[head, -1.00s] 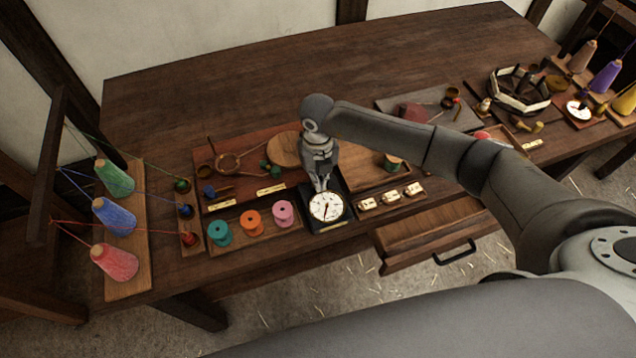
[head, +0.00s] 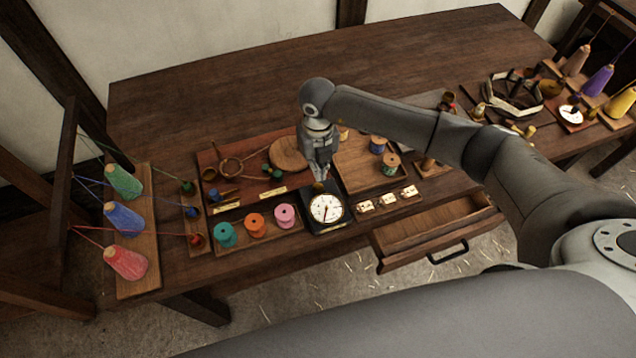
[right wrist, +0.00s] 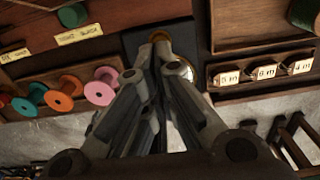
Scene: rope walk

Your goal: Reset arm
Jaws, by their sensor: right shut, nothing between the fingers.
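My right gripper (head: 320,180) points down just behind the white dial (head: 326,208), which has a dark pointer and sits on a square black base (head: 340,222) near the table's front edge. The fingers are shut with nothing between them. A small brass knob (head: 318,187) shows right at the fingertips; I cannot tell whether they touch it. In the right wrist view the closed fingers (right wrist: 165,48) cover most of the dial and its base. My left gripper is not in view.
Teal, orange and pink spools (head: 255,226) stand left of the dial. Small number tags (head: 388,198) lie right of it, above an open drawer (head: 430,232). Yarn cones (head: 124,220) stand at far left. The table's back (head: 250,95) is clear.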

